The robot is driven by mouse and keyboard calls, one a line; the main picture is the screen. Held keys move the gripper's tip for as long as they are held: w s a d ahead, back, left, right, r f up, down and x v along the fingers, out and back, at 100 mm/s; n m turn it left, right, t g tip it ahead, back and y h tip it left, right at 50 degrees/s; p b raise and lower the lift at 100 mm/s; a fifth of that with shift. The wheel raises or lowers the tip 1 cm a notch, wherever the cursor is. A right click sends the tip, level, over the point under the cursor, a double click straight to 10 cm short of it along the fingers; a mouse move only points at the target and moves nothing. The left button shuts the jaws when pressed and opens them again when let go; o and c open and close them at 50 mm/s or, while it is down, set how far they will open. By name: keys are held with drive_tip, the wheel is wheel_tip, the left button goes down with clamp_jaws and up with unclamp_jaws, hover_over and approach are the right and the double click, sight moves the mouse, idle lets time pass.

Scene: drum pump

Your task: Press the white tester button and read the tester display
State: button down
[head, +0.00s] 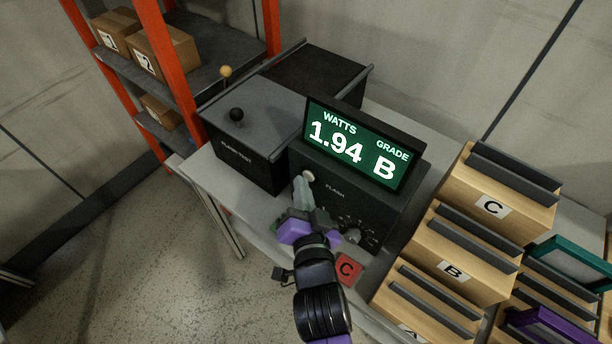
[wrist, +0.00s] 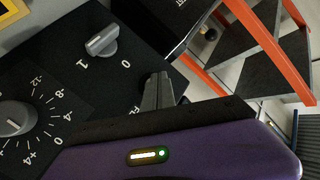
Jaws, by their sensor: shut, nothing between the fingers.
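The black tester (head: 385,215) stands on the grey table. Its green display (head: 357,146) is lit and reads WATTS 1.94, GRADE B. The white button (head: 310,176) is on the front face at the left, partly covered by my fingertips. My gripper (head: 299,183) is shut and empty, its fingertips at the button, seemingly touching it. In the wrist view the closed fingers (wrist: 157,92) point at the black panel and the button is hidden. A grey switch (wrist: 102,41) marked 1 and 0 and a numbered dial (wrist: 15,118) show there.
Wooden bins (head: 492,208) marked C, B and A are at the right. A red C card (head: 346,270) lies at the table's front. An orange shelf (head: 166,70) holds boxes at the back left.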

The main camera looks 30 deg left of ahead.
idle(0.4)
drive_tip(key=shift+s+b, duration=0.5)
drive_tip(key=shift+s, duration=0.35)
drive_tip(key=s+b, duration=0.2)
drive_tip(key=s, duration=0.3)
drive_tip(key=shift+a+b, duration=0.2)
drive_tip(key=shift+b, duration=0.15)
idle(0.6)
